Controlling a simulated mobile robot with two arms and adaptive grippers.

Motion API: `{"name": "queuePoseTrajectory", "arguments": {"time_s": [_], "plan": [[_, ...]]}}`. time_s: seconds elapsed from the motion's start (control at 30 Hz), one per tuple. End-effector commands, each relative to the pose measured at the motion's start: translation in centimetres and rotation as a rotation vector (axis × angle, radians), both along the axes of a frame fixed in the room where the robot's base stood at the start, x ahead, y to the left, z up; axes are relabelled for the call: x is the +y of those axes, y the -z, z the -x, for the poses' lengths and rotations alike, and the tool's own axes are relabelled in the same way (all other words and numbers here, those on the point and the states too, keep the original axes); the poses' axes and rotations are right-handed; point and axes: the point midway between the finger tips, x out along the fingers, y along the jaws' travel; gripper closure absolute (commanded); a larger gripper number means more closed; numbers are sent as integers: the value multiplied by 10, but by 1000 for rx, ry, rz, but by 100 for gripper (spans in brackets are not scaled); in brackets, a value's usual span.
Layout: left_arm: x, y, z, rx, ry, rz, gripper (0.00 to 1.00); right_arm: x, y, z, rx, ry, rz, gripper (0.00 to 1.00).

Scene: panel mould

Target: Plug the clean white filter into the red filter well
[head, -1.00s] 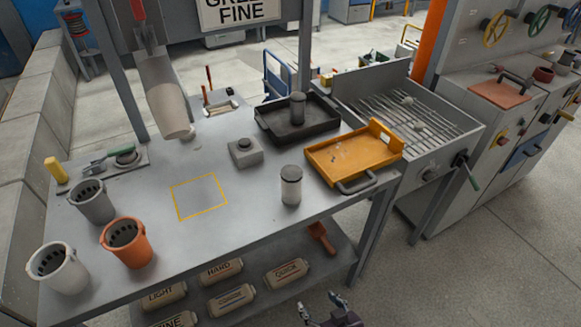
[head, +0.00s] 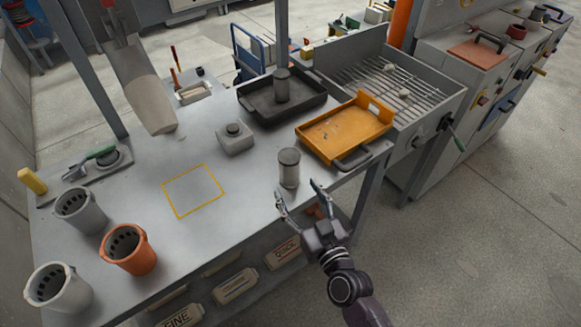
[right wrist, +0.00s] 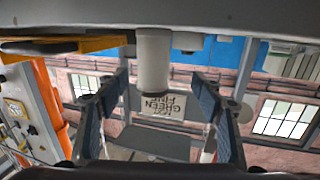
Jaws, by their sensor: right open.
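The white filter (head: 289,170), a pale cylinder with a darker top, stands upright near the table's front edge. It also shows upside down between the fingers in the right wrist view (right wrist: 153,62). My right gripper (head: 300,194) is open and empty at the front edge, just short of the filter, fingers pointing at it. No contact shows. The red filter well (head: 129,250), an orange-red cup with a dark slotted inside, stands at the front left of the table. My left gripper is not in view.
A white well (head: 57,290) and a grey well (head: 80,210) flank the red one. A dark cylinder (head: 282,86) stands in a black tray (head: 256,112). An orange tray (head: 340,132) and a grey block (head: 235,140) are near the filter. A yellow-outlined square (head: 193,190) is bare.

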Motion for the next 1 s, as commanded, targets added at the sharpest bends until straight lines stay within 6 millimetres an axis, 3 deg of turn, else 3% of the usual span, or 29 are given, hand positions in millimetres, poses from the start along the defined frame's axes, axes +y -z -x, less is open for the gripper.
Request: {"name": "queuePoseTrajectory", "arguments": {"time_s": [0.17,0.57,0.8,1.0], "plan": [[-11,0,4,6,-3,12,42,-5,-9,-11,-57,55,-16,38],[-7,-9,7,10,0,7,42,5,-13,-47,-67,65,-17,38],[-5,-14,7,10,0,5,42,16,-13,-78,-66,64,-17,38],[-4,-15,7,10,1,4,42,19,-11,-85,-64,64,-15,38]]}}
